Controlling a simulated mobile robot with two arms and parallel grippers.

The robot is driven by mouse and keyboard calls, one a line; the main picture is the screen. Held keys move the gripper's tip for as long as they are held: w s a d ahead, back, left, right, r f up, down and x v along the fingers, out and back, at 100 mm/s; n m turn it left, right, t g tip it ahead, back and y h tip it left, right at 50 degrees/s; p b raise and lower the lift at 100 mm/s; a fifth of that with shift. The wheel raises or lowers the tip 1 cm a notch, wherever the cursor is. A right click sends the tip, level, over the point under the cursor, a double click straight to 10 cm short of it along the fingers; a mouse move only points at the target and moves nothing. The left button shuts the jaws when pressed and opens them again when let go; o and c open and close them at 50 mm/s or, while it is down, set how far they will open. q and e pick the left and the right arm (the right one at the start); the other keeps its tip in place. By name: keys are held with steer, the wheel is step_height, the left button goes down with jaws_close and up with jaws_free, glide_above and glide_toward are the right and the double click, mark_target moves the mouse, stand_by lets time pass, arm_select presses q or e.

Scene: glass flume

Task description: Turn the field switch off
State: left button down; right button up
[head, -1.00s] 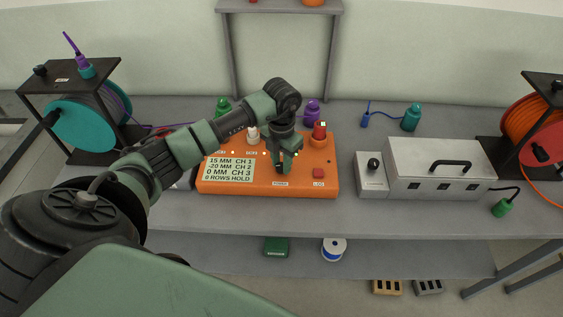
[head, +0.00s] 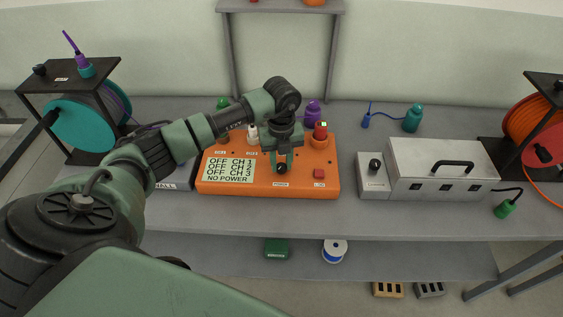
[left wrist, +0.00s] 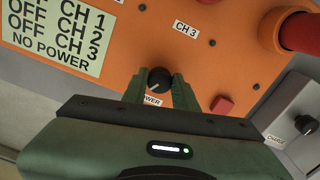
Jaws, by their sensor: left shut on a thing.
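The orange box (head: 310,187) stands on the bench, with a black knob (head: 281,169) near its front edge above a label reading POWER. My left gripper (head: 282,161) reaches down over it and is shut on this knob; in the left wrist view the fingers flank the knob (left wrist: 158,80). The box's display (head: 229,171) reads OFF for CH 1, CH 2 and CH 3, and NO POWER. I see no label reading "field". My right gripper is not in view.
A red button (head: 319,174) sits right of the knob, and a red plug (head: 321,131) stands behind it. A metal case (head: 440,163) and a small grey box with a knob (head: 374,167) are to the right. Cable reels (head: 80,127) flank the bench.

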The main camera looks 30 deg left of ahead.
mark_target(281, 165)
arm_select(q)
steer(key=n, duration=0.6)
steer(key=shift+a, duration=0.1)
stand_by(0.5)
steer(key=c, duration=1.1)
jaws_free()
step_height(281, 165, up, 7)
steer(key=shift+f+b, duration=0.1)
steer(key=shift+b, duration=0.65)
steer(key=shift+r, duration=0.55)
